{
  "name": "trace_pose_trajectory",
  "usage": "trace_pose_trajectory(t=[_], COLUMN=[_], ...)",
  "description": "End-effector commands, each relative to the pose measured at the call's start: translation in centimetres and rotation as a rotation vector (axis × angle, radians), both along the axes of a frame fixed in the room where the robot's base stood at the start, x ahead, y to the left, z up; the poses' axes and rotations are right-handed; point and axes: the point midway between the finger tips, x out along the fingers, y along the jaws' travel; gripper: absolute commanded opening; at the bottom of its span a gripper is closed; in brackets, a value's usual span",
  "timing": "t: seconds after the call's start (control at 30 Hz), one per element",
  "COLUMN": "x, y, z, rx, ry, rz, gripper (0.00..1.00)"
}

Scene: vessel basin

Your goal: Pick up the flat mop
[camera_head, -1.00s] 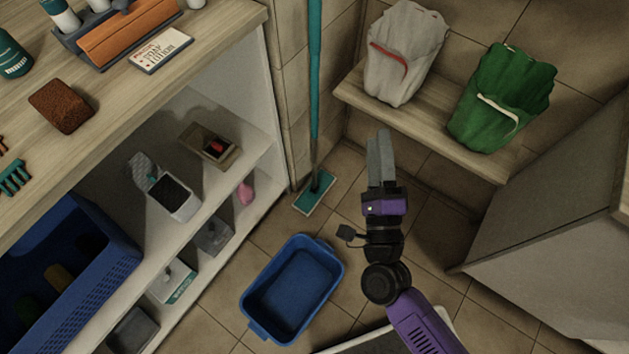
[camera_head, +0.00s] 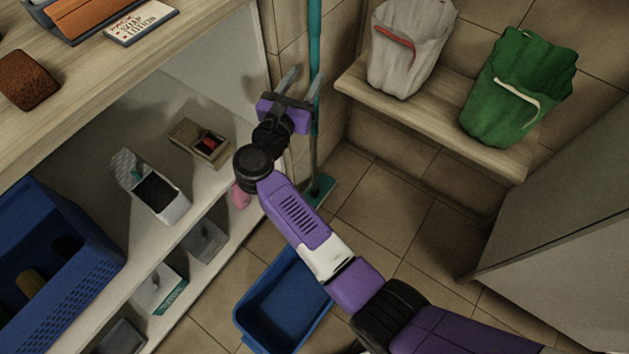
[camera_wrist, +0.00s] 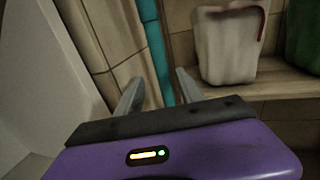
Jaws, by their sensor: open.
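The flat mop (camera_head: 314,60) stands upright in the corner beside the shelf unit, with a teal handle, a grey lower shaft and a teal flat head (camera_head: 322,190) on the floor. My gripper (camera_head: 304,78) is open at the height of the handle, its fingers pointing up and away in the head view. In the wrist view the teal handle (camera_wrist: 156,45) runs down to between the two grey fingertips (camera_wrist: 158,85). Its part below the fingers is hidden behind my gripper. I cannot tell contact; nothing is gripped. My arm hides part of the mop head.
The white shelf unit (camera_head: 215,50) is close on the left, with small boxes on its shelves. A blue tub (camera_head: 262,305) is on the floor under my arm. A wooden bench (camera_head: 435,112) on the right holds a white bag (camera_head: 408,50) and a green bag (camera_head: 505,90).

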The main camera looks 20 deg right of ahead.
Motion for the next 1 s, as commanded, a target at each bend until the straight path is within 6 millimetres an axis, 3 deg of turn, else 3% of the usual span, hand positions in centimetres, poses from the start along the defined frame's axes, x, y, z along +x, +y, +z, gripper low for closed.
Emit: trace_pose_trajectory(t=[0.4,0.73,0.93,1.0], x=[3.7,4.3,4.2,4.2], y=[-3.6,-3.9,-3.9,-3.9], z=[0.2,0.4,0.3,0.3], rx=[-0.003,-0.004,-0.004,-0.004], ry=[0.000,0.000,0.000,0.000], rz=[0.000,0.002,0.002,0.002], gripper=[0.45,0.45,0.05,0.00])
